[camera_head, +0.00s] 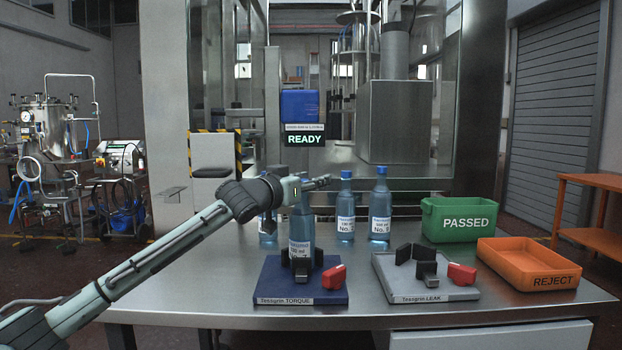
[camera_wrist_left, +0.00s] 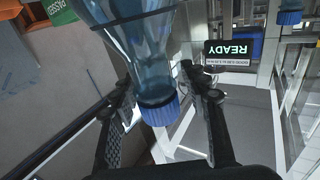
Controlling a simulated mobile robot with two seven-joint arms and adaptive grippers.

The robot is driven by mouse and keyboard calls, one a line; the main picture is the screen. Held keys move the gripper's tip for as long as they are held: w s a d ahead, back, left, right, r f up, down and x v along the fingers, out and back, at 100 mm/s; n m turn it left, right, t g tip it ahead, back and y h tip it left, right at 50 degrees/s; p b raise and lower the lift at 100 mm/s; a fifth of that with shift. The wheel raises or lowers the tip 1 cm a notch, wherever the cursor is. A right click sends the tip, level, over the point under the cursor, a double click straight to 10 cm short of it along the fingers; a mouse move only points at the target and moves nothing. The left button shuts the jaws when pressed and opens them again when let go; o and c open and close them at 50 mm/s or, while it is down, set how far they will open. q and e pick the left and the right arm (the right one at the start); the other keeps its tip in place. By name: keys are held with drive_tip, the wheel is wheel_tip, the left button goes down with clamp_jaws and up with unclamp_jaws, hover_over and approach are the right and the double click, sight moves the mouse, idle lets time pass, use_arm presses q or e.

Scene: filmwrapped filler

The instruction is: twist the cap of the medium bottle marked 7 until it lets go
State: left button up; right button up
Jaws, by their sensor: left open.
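The medium bottle marked 7 (camera_head: 301,227) is blue and stands upright in the clamp of the blue Tessgrin TORQUE fixture (camera_head: 325,292). My left gripper (camera_head: 304,185) is at the top of this bottle and hides its cap in the head view. In the left wrist view the blue ribbed cap (camera_wrist_left: 159,110) lies between the two black fingers of my left gripper (camera_wrist_left: 162,108). The fingers are open, with a visible gap on each side of the cap. My right gripper is in neither view.
More blue-capped bottles stand behind, including one (camera_head: 345,210) and a taller one (camera_head: 380,205). A grey Tessgrin LEAK fixture (camera_head: 440,291), a green PASSED bin (camera_head: 432,222) and an orange REJECT tray (camera_head: 500,272) are to the right. A display reads READY (camera_head: 305,140).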

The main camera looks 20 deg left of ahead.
use_arm(q)
clamp_jaws()
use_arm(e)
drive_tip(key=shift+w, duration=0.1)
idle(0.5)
use_arm(q)
drive_tip(key=shift+s+a+f+n+g+y+b, duration=0.1)
drive_tip(key=shift+a+n+g+y+b, duration=0.25)
drive_tip(key=shift+n+y+b, duration=1)
drive_tip(key=shift+s+a+r+n+g+y+b, duration=0.15)
drive_tip(key=shift+a+n+y+b, duration=0.35)
drive_tip(key=shift+n+y, duration=1.85)
drive_tip(key=shift+w+a+f+n+g+y+b, duration=0.25)
drive_tip(key=shift+a+n+y+b, duration=0.4)
drive_tip(key=shift+y, duration=2.35)
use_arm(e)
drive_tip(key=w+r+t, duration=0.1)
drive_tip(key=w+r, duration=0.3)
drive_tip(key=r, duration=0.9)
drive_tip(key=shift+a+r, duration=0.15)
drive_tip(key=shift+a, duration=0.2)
use_arm(q)
drive_tip(key=shift+s+r, duration=0.15)
drive_tip(key=shift+s, duration=0.05)
unclamp_jaws()
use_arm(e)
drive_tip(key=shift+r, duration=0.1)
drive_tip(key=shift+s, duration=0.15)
